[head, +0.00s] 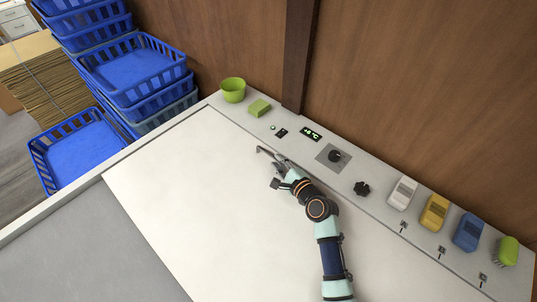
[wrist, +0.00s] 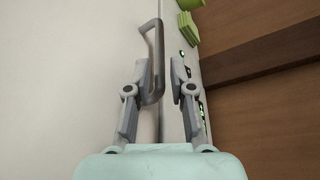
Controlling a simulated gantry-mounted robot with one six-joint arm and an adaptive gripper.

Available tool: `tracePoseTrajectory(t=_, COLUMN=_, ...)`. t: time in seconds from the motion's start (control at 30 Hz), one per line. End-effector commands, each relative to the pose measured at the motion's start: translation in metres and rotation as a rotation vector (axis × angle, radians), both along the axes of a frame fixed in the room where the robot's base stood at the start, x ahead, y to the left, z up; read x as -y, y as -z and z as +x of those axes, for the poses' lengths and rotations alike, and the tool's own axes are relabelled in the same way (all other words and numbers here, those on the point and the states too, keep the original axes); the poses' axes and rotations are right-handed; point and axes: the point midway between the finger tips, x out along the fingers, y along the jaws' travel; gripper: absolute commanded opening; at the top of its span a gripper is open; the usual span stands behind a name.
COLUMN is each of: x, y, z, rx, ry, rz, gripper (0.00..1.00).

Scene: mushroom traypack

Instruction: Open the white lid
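The white lid (head: 190,190) is a large flat panel that lies closed over the counter in the head view; it fills the left of the wrist view (wrist: 60,80). A grey bar handle (wrist: 154,35) stands on it near its back edge. My gripper (head: 277,164) is at the near end of this handle. In the wrist view, my gripper (wrist: 161,75) has its two fingers apart, with the near part of the handle between them, closer to the left finger. I cannot tell whether that finger touches the handle.
A brown wooden wall (head: 420,80) rises behind. Blue crates (head: 130,70) are stacked at left.

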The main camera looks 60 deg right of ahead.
Motion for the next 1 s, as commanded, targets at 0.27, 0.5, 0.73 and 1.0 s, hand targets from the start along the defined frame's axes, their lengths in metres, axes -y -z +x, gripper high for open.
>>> tracePoseTrajectory(t=0.27, x=0.023, y=0.012, z=0.036, rx=-0.001, ry=-0.003, rz=-0.001, gripper=0.23)
tracePoseTrajectory(t=0.5, x=0.026, y=0.011, z=0.040, rx=-0.001, ry=-0.002, rz=-0.001, gripper=0.23)
tracePoseTrajectory(t=0.73, x=0.026, y=0.011, z=0.040, rx=-0.001, ry=-0.002, rz=-0.001, gripper=0.00)
tracePoseTrajectory(t=1.0, x=0.026, y=0.011, z=0.040, rx=-0.002, ry=-0.002, rz=-0.002, gripper=0.00)
